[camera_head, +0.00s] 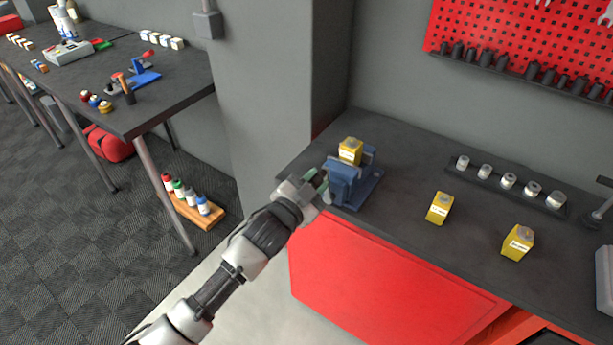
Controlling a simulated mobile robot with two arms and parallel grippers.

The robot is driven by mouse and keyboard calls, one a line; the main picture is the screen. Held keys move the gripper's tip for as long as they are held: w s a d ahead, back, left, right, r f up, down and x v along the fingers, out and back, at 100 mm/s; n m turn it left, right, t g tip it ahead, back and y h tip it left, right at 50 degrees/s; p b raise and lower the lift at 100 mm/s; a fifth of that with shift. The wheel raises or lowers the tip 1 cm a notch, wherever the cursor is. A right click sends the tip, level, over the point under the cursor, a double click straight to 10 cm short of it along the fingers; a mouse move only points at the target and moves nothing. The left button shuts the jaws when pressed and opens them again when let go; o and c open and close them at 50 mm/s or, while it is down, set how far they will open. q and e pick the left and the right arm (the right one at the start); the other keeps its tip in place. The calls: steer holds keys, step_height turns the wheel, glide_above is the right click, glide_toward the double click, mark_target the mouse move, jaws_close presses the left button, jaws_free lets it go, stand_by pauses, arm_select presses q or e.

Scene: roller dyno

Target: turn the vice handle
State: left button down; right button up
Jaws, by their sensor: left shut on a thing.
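The blue vice (349,187) stands near the left front corner of the dark workbench. A yellow box-shaped part (351,150) sits at the top of the vice, at its jaws; I cannot tell how tightly it is held. My left gripper (318,185) is at the front left side of the vice, where the handle is, and is shut on the handle. The handle itself is mostly hidden by the gripper fingers. My right gripper is not in view.
Two more yellow parts (439,208) (517,243) stand on the workbench (400,234) to the right. A dark rack (508,184) with several small cylinders lies behind them. A concrete-grey pillar (265,90) rises left of the bench. Red drawers (380,282) are below.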

arm_select(q)
steer(key=s+d+f+m+b, duration=0.2)
steer(key=s+d+f+m, duration=0.2)
steer(key=m, duration=0.8)
steer(key=shift+s+d+f, duration=0.2)
steer(key=shift+s+d, duration=0.35)
steer(key=shift+d, duration=0.8)
steer(key=c, duration=1.3)
jaws_free()
steer(key=shift+o, duration=1.3)
steer(key=shift+s+a, duration=0.15)
steer(key=shift+o, duration=0.7)
steer(key=shift+s+a+r, duration=0.15)
steer(key=shift+r, duration=0.15)
